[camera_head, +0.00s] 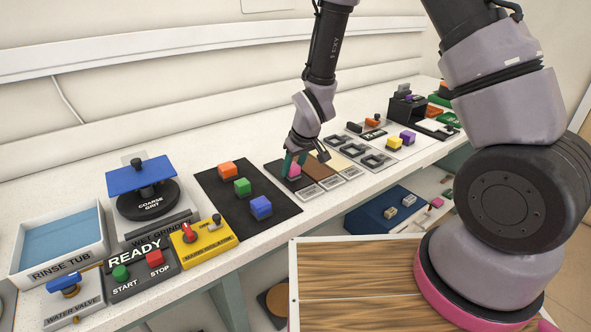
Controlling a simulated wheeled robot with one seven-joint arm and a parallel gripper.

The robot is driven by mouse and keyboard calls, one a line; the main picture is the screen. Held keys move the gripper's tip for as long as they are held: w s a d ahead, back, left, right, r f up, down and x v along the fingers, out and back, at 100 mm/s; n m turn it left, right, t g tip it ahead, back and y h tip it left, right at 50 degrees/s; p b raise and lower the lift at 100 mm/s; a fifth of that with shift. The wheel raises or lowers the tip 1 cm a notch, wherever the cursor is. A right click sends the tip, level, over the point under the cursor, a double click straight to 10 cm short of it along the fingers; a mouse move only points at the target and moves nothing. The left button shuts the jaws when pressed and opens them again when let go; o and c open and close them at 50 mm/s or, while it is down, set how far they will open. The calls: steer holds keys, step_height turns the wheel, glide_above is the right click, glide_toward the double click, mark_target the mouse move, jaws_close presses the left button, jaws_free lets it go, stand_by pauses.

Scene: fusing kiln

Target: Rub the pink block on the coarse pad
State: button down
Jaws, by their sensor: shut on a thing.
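The pink block (294,172) is low over or on the dark pad (277,168), the leftmost in a row of pads on the counter. I cannot tell whether the block touches the pad. My gripper (294,166) points down and is shut on the pink block; its fingers partly hide the block. A brown pad (315,167) and a cream pad (335,160) lie to the right of the dark pad. The small labels in front of the pads are too small to read.
A dark mat (222,196) left of the pads holds orange, green and blue blocks. Grey frames (367,150) and a tray with yellow and purple blocks (397,141) stand to the right. A wet grinder (148,200) and rinse tub (58,245) are at the left.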

mark_target(277, 165)
steer(key=shift+w+a, duration=0.7)
steer(key=shift+w, duration=0.3)
steer(key=shift+w+a, duration=0.65)
steer(key=shift+w, duration=0.35)
steer(key=shift+w+a, duration=0.7)
steer(key=shift+w, duration=0.3)
steer(key=shift+s+d, duration=0.85)
steer(key=shift+s, duration=0.4)
steer(key=shift+s+d, duration=0.9)
steer(key=shift+s, duration=0.4)
steer(key=shift+s+d, duration=0.85)
steer(key=shift+s, duration=0.4)
steer(key=shift+w+a, duration=0.65)
steer(key=shift+w, duration=0.35)
steer(key=shift+w+a, duration=0.65)
steer(key=shift+w, duration=0.3)
step_height(277, 165, up, 7)
